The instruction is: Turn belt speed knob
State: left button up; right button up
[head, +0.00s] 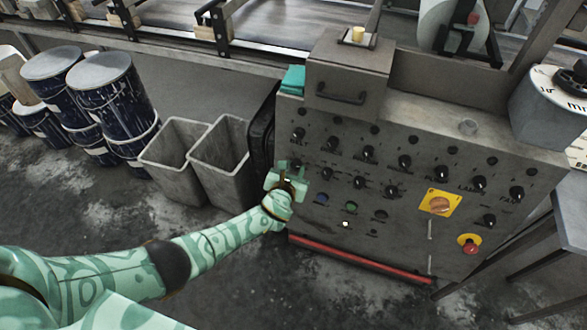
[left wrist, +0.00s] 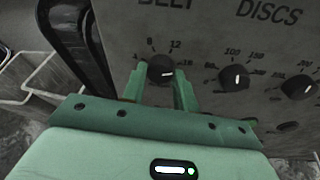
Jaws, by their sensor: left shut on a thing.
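The belt speed knob (left wrist: 160,70) is a black round knob with a white pointer line, under the lettering BELT on the control panel (head: 340,130). In the left wrist view its pointer lies nearly level, toward the 16 side of the scale. My left gripper (head: 287,172) is at the left edge of the panel, with one green finger on each side of this knob, shut on it. In the head view the gripper hides the knob. My right gripper is not in view.
Other black knobs (left wrist: 234,78) stand close to the right. A yellow-backed switch (head: 440,203) and a red stop button (head: 470,245) are lower right. Grey bins (head: 222,165) and dark blue drums (head: 110,95) stand left. A red bar (head: 360,259) runs along the panel's foot.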

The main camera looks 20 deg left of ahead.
pick_arm(q)
jog(key=shift+s+f, duration=0.1)
jog(key=shift+f, duration=0.05)
dwell(0.3)
jog(key=o, duration=1)
jog(key=shift+c, duration=0.2)
jog(key=p+v, duration=0.8)
jog(key=v, duration=0.8)
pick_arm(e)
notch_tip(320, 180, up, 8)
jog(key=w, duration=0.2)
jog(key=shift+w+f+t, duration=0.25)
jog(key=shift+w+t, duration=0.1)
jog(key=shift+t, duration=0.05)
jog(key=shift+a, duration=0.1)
